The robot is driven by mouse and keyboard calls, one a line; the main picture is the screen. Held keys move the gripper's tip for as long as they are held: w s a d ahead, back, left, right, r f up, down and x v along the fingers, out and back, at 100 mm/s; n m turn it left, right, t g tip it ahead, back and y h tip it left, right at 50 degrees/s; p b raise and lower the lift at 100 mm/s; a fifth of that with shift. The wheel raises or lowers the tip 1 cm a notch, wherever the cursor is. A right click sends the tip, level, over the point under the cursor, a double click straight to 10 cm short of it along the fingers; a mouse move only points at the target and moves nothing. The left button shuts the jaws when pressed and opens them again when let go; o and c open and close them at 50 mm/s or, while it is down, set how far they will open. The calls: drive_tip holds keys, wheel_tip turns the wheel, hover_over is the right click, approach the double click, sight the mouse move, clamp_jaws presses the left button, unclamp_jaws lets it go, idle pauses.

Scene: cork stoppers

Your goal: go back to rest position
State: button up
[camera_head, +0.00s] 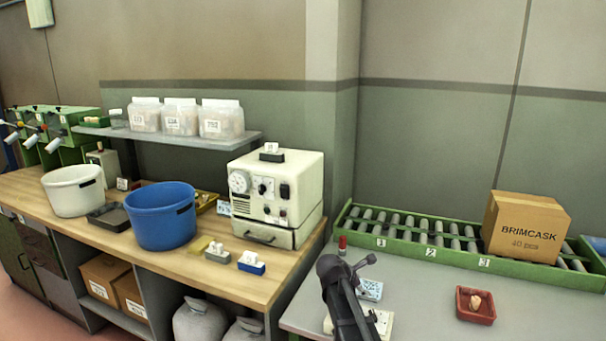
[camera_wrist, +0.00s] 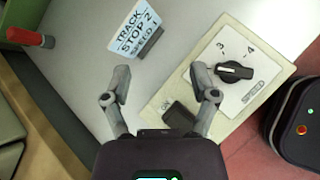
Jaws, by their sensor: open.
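My gripper (camera_wrist: 160,85) is open and empty in the wrist view, its two fingers spread apart above the grey table. Below its right finger is a cream control box (camera_wrist: 215,85) with a black knob (camera_wrist: 234,71) marked with numbers, a dark switch (camera_wrist: 180,115) and a speed label. In the head view my arm rises at the lower middle and hides part of the control box (camera_head: 384,324). I cannot tell from the frames whether the right finger touches the box.
A small sign (camera_wrist: 132,27) reading track, stop and speed stands by the box. A red-capped item (camera_wrist: 30,37) is near the table edge. A green roller conveyor (camera_head: 425,247) carries a carton (camera_head: 525,228). A red tray (camera_head: 475,305) holds a cork-coloured piece. A blue bucket (camera_head: 161,217) stands left.

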drive_tip(key=s+f+m+g+y, duration=0.1)
drive_tip(key=s+m, duration=0.2)
drive_tip(key=s, duration=0.1)
drive_tip(key=s+f+m+g+y, duration=0.1)
drive_tip(key=s+m, duration=0.3)
drive_tip(key=s+d+f+m+g+y, duration=0.1)
drive_tip(key=s+f+m, duration=0.1)
drive_tip(key=s+m, duration=0.1)
drive_tip(key=shift+s+m, duration=0.4)
drive_tip(key=shift+s, duration=0.5)
drive_tip(key=s+a+f+m+g+y, duration=0.2)
drive_tip(key=s+m+y, duration=0.2)
drive_tip(key=s+m, duration=0.7)
wheel_tip(320, 180, down, 10)
drive_tip(key=b, duration=1)
wheel_tip(320, 180, up, 16)
drive_tip(key=p, duration=1.5)
drive_tip(key=shift+s+f+n+y, duration=0.25)
drive_tip(key=shift+s+n+y, duration=0.05)
drive_tip(key=shift+s+n, duration=0.15)
